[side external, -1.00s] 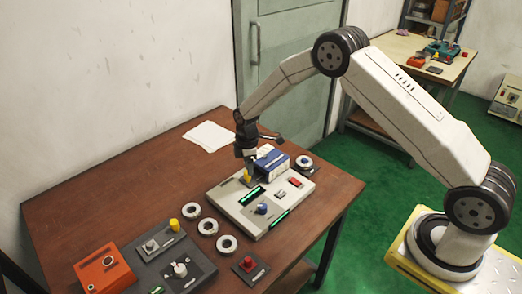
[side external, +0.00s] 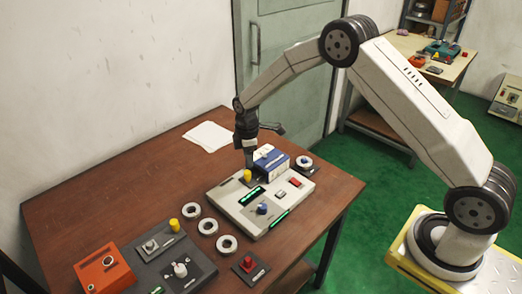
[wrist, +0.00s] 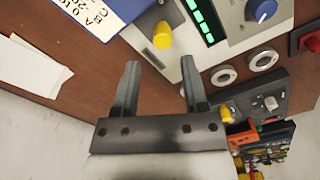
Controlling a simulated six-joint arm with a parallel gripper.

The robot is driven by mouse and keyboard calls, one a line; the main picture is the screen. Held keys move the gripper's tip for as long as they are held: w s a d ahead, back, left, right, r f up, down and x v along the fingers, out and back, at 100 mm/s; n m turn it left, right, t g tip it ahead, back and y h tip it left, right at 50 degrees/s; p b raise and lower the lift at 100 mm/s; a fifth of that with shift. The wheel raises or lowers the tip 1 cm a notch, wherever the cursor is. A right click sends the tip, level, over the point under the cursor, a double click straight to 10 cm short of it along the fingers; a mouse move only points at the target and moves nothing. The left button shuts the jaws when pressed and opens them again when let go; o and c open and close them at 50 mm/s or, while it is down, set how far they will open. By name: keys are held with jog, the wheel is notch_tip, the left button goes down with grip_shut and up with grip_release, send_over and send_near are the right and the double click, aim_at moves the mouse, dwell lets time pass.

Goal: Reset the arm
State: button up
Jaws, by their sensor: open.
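My gripper (side external: 249,163) hangs over the far left corner of the pale control box, just above a yellow knob (side external: 247,175). In the wrist view my gripper (wrist: 160,64) shows two fingers spread apart with nothing between them, and the yellow knob (wrist: 162,36) stands beyond the fingertips. White bearing rings (side external: 208,227) lie in a row on the brown table in front of the box.
The pale control box (side external: 228,197) carries a green display, a blue knob and a red button. A blue-and-white carton (side external: 271,160) stands close beside my gripper. Dark and orange panels (side external: 101,268) lie at the front left. White paper (side external: 208,136) lies farther back; the left table is clear.

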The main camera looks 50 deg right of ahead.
jog(key=shift+s+r, duration=0.25)
jog(key=shift+r, duration=0.1)
jog(key=s+r+m+t, duration=0.1)
jog(key=s+r+m, duration=0.2)
jog(key=s, duration=0.5)
jog(key=s+r+m, duration=0.4)
jog(key=s+m, duration=0.1)
jog(key=s, duration=0.3)
jog(key=s+a+r+m+t, duration=0.1)
jog(key=s+r+m, duration=0.2)
jog(key=s, duration=0.6)
jog(key=shift+r+m+t, duration=0.2)
jog(key=shift+m+t, duration=0.1)
jog(key=shift+m, duration=0.2)
